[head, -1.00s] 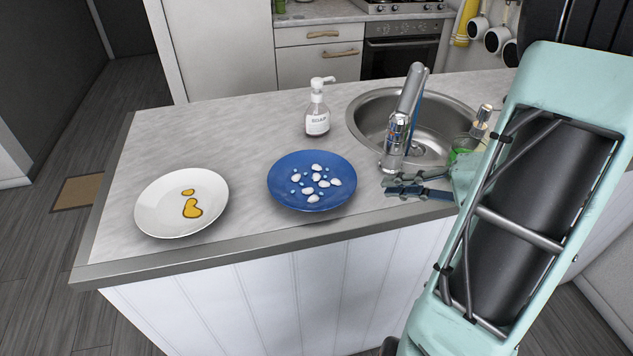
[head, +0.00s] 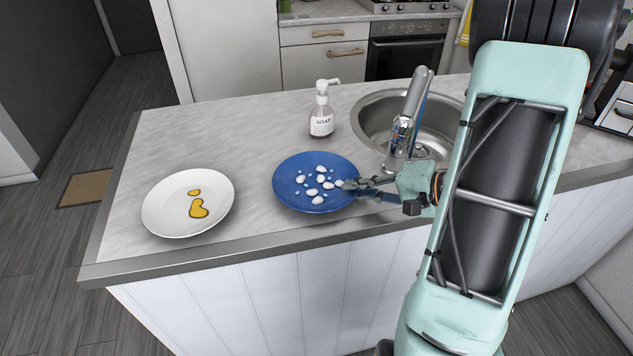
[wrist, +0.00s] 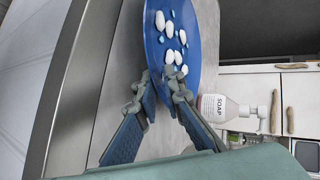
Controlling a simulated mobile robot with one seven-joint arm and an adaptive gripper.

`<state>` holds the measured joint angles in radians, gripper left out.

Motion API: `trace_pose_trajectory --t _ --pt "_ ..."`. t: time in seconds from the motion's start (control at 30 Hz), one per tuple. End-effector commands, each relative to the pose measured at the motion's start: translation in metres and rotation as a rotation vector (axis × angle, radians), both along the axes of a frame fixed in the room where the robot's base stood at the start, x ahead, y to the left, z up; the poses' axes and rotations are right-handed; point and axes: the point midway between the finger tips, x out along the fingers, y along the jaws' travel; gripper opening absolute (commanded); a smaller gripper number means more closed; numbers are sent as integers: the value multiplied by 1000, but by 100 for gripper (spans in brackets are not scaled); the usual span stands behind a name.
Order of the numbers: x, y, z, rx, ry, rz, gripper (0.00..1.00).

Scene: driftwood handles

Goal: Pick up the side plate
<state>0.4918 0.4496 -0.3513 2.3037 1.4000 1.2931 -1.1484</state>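Two plates lie on the counter, and I cannot tell which one the task calls the side plate. The blue plate (head: 290,196) has white and light-blue pebble-like spots; it also shows in the wrist view (wrist: 194,72). The white plate (head: 166,215) has yellow-orange blotches and lies to its left. My gripper (head: 350,185) is at the blue plate's right rim, with its fingertips overlapping the rim in the picture. In the wrist view my gripper (wrist: 158,82) is open, with a gap showing blue plate between the fingertips. Whether a finger touches the plate is unclear.
A soap bottle (head: 321,118) stands behind the blue plate. The tap (head: 402,125) and the sink (head: 372,112) are close behind my gripper. The counter's front edge (head: 250,248) runs just before both plates. Clear counter lies behind the white plate.

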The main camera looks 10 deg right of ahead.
Motion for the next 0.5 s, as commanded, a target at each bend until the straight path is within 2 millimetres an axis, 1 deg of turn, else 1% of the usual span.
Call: trace_pose_trajectory --t 0.1,0.17,0.2,0.5 --pt "0 0 0 0 0 0 8" --pt "0 0 0 0 0 0 2" --pt "0 0 0 0 0 0 0" --pt "0 0 1 1 -1 0 0"
